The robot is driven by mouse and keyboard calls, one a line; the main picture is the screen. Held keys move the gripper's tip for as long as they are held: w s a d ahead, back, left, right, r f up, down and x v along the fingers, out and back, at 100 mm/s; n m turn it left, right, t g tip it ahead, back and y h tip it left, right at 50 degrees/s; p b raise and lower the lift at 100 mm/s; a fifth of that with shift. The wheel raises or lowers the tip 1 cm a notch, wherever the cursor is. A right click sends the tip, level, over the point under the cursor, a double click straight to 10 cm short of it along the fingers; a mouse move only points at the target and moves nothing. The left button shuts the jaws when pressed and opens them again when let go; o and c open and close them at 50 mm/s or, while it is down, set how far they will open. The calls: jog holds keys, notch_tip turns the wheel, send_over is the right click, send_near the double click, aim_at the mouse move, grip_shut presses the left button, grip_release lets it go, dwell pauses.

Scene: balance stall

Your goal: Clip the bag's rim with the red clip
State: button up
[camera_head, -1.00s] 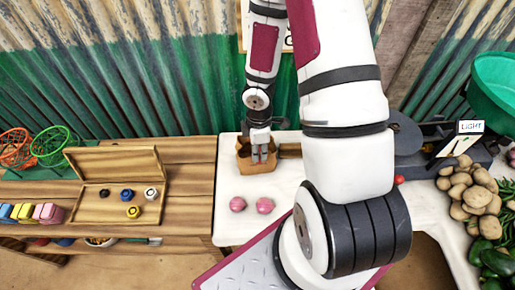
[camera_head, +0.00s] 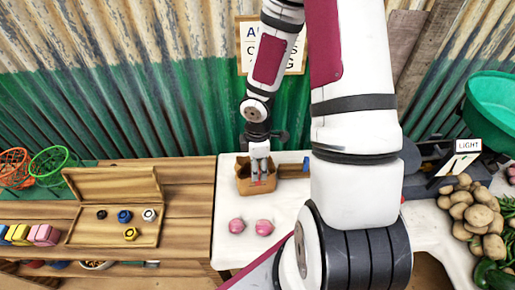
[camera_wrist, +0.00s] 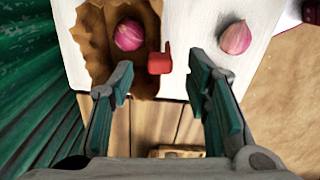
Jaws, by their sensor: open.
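The brown paper bag (camera_head: 243,183) stands open on the white table, near the back wall. In the wrist view the bag (camera_wrist: 93,45) has a ragged rim and a pink onion (camera_wrist: 129,36) inside. The red clip (camera_wrist: 160,62) sits at the bag's right rim in that view and appears to straddle it; how firmly it grips cannot be told. My gripper (camera_wrist: 161,78) is open, its fingers apart on either side of the clip, with a gap to each.
Two pink onions (camera_head: 237,225) (camera_head: 264,227) lie on the white table (camera_head: 228,200) in front of the bag. A wooden box (camera_head: 85,236) with weights stands left. A scale (camera_head: 430,185), potatoes (camera_head: 470,215) and a green bowl (camera_head: 495,110) are right. The corrugated wall (camera_head: 150,110) is close behind.

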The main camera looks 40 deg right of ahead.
notch_tip(320, 180, up, 9)
dwell(0.4)
jog(key=shift+r, duration=0.1)
notch_tip(320, 180, up, 7)
jog(key=p, duration=0.6)
dwell(0.6)
jog(key=s+a+r+m+t+h+b, duration=0.1)
jog(key=s+a+r+m, duration=0.15)
jog(key=r, duration=0.55)
jog(key=s+a+r+m+t+h, duration=0.1)
jog(key=s+r+m+h, duration=0.1)
jog(key=r+m, duration=0.35)
jog(key=s+a+r+m+t+y+b, duration=0.1)
jog(key=s+a+r+m+t+y, duration=0.2)
jog(key=s+a+r, duration=0.4)
jog(key=shift+s+a+r+m+t, duration=0.3)
jog(key=shift+s+r+m, duration=0.4)
jog(key=shift+s+r, duration=1)
